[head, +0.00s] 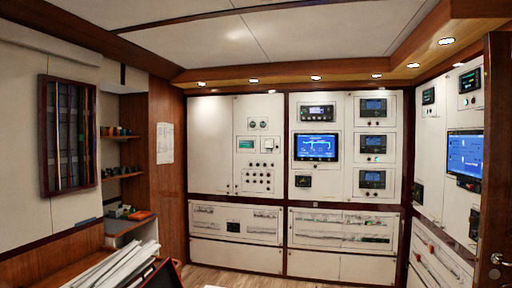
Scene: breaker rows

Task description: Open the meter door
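The far wall holds white panels with instruments, and I cannot tell which of them is the meter door. A plain tall white panel (211,145) on the left appears closed, with small dark marks along its right edge. Further right are a large blue screen (316,147) and a column of three display units (372,144). All these panels look flush and shut. My gripper is not in view.
A brown wooden door with a metal handle (497,260) stands at the right edge. White rolls or sheets (113,268) and a dark red-edged object fill the lower left. Shelves with small items (117,131) are at left. Some wooden floor (215,277) shows ahead.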

